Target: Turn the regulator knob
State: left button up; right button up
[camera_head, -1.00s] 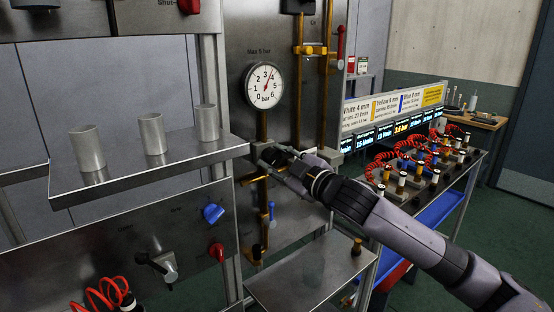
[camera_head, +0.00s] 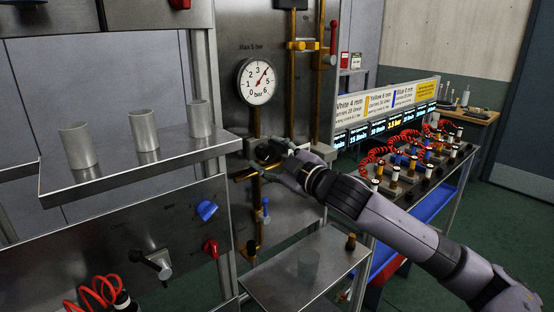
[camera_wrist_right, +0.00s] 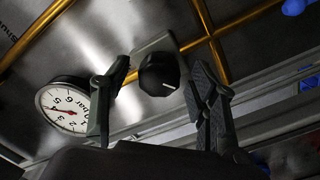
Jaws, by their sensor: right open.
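The regulator knob (camera_wrist_right: 159,74) is black with a white mark and sits on a grey bracket in the right wrist view. My right gripper (camera_wrist_right: 163,84) is open, with one finger on each side of the knob; I cannot tell whether either touches it. In the head view the right gripper (camera_head: 258,162) is at the metal panel just below the round pressure gauge (camera_head: 256,81), partly hiding the knob. The gauge's red needle points to the upper right, near 4; the gauge also shows in the wrist view (camera_wrist_right: 63,109). My left gripper is out of view.
Brass pipes (camera_head: 294,82) run up the panel near the gripper. A metal shelf (camera_head: 130,172) with three grey cylinders is on the left. A lower shelf (camera_head: 275,285) carries a clear cup. A bench (camera_head: 425,185) with red coiled hoses stands at right.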

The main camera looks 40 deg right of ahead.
jog(key=shift+s+f, duration=0.15)
jog(key=shift+s, duration=0.3)
jog(key=s, duration=1.1)
jog(key=shift+d, duration=0.3)
